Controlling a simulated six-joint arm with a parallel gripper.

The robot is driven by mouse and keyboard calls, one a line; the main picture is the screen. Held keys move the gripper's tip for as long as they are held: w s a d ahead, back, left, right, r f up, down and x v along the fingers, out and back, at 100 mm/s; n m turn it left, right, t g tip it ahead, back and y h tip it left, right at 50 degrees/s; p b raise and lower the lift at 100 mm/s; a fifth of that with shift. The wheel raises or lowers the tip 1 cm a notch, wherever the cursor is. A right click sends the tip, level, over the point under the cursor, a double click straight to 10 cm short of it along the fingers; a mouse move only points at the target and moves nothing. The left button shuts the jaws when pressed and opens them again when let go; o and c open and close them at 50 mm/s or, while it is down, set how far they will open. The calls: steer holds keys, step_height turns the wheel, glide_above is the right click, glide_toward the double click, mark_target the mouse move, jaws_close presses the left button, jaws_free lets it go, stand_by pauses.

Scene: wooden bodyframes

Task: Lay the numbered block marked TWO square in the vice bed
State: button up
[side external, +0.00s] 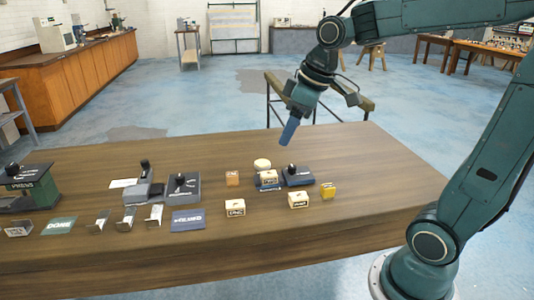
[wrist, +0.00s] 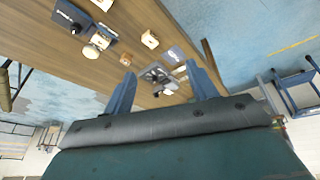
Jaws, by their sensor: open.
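Several small blocks lie on the wooden table: a cream block (side external: 235,208) at the front, another cream block (side external: 298,200) to its right, a tan block (side external: 232,178), a yellow block (side external: 327,190), and a cream block (side external: 269,177) beside a dark fixture (side external: 298,175) with a black knob. Their markings are too small to read, so I cannot tell which is TWO. Another grey fixture with a black knob (side external: 183,187) stands left; I cannot tell which fixture is the vice. My gripper (side external: 288,138) is above the table behind the blocks; in the wrist view (wrist: 162,88) its fingers are apart and empty.
Metal brackets (side external: 126,218), a blue card (side external: 187,220), a green DONE card (side external: 58,226) and a green machine (side external: 28,188) occupy the left. The right and back of the table are clear.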

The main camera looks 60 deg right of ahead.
steer(key=s+a+f+m, duration=0.1)
steer(key=s+a, duration=0.1)
steer(key=s, duration=0.5)
steer(key=s+a+f+m+t, duration=0.1)
steer(key=s+a+m, duration=0.1)
steer(key=s, duration=0.4)
steer(key=shift+s+a+h, duration=0.15)
steer(key=shift+s+h, duration=0.15)
steer(key=shift+s, duration=0.1)
